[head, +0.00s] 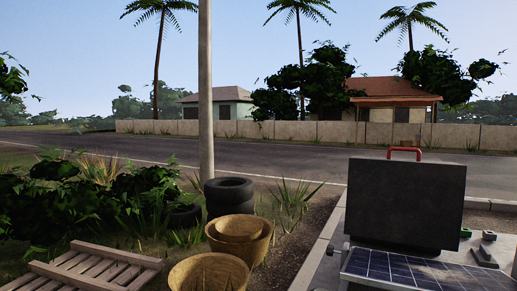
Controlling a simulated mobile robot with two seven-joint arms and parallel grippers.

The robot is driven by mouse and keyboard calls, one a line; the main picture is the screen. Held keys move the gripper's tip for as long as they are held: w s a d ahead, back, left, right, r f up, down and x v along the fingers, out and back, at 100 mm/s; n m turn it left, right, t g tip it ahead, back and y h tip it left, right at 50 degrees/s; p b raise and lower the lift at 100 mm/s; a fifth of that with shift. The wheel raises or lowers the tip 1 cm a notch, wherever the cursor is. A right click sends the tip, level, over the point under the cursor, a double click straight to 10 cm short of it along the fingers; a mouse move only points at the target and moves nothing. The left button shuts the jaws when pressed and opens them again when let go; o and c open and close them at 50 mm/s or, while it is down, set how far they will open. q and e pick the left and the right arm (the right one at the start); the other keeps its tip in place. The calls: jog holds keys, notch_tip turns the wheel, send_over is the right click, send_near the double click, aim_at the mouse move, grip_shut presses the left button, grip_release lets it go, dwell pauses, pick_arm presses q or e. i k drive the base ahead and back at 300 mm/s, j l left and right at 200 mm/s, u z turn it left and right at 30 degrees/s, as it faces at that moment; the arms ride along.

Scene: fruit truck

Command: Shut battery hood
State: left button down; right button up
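A dark grey, box-shaped panel (405,203) stands upright at the right of the head view, with a red handle (404,150) on its top edge. It looks like the battery hood, raised open. What lies under or behind it is hidden. Neither of my grippers shows in this view.
A blue solar panel (415,270) lies tilted in front of the hood. Small grey metal parts (484,254) and a green item (466,233) sit to its right. Woven baskets (208,274), stacked tyres (229,196), a wooden pallet (85,267) and a pole (206,90) stand left.

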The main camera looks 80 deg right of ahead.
aim_at(418, 202)
jog(key=u, duration=6.05)
